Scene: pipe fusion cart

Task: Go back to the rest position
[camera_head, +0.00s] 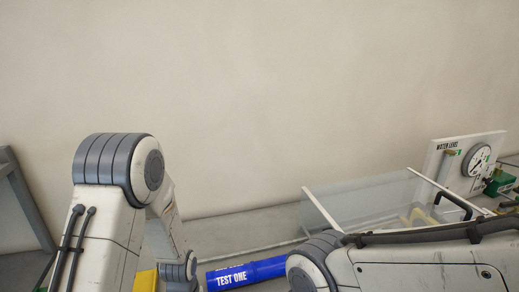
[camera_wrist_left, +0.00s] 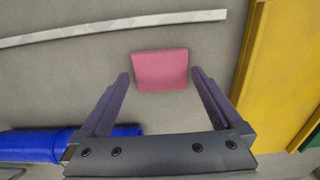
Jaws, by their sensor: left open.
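My left gripper (camera_wrist_left: 160,85) shows in the left wrist view with its two dark fingers spread wide apart. Nothing is between the fingers. A pink block (camera_wrist_left: 160,70) lies on the grey surface beyond the fingertips. In the head view my left arm comes in from the left with its elbow raised, and its gripper is out of sight. My right arm reaches in from the right, low across the picture, and its gripper is not visible.
A blue cylinder marked "TEST ONE" (camera_head: 246,273) lies between my arms. A clear-sided box (camera_head: 355,207) and a "WATER LEVEL" gauge panel (camera_head: 462,160) stand at the right. The left wrist view shows a pale strip (camera_wrist_left: 110,27) and a yellow panel (camera_wrist_left: 280,75).

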